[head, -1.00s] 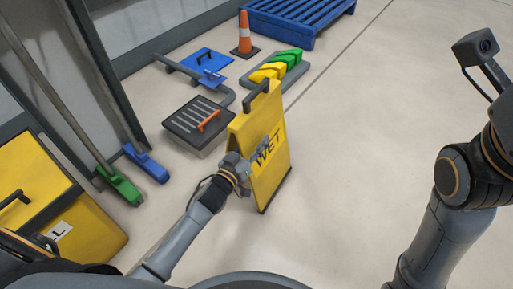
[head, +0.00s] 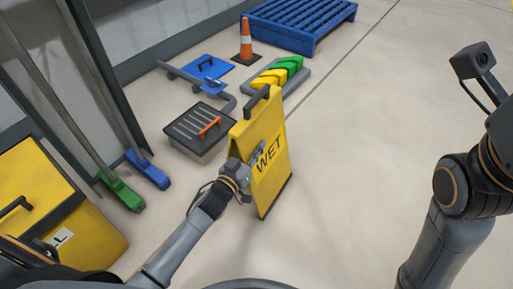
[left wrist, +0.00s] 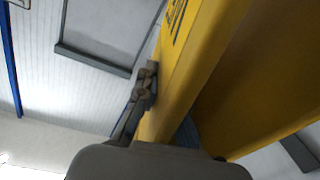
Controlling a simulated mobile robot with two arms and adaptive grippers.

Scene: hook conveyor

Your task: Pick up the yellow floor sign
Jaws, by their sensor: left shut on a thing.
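The yellow floor sign (head: 268,172) stands upright, with "WET" in black on its face and a black handle on top. It fills much of the left wrist view (left wrist: 205,60). My left gripper (head: 250,165) is shut on the sign's left edge, one finger on the printed face. In the left wrist view one finger (left wrist: 145,85) lies against the yellow panel; the other is hidden. My right arm shows at the right, but I do not see its fingertips.
A grey-black box with an orange handle (head: 200,128) stands left of the sign. Behind are a tray with yellow and green blocks (head: 275,78), a cone (head: 246,42) and a blue pallet (head: 300,22). Brooms (head: 122,190) lean at left. Floor on the right is clear.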

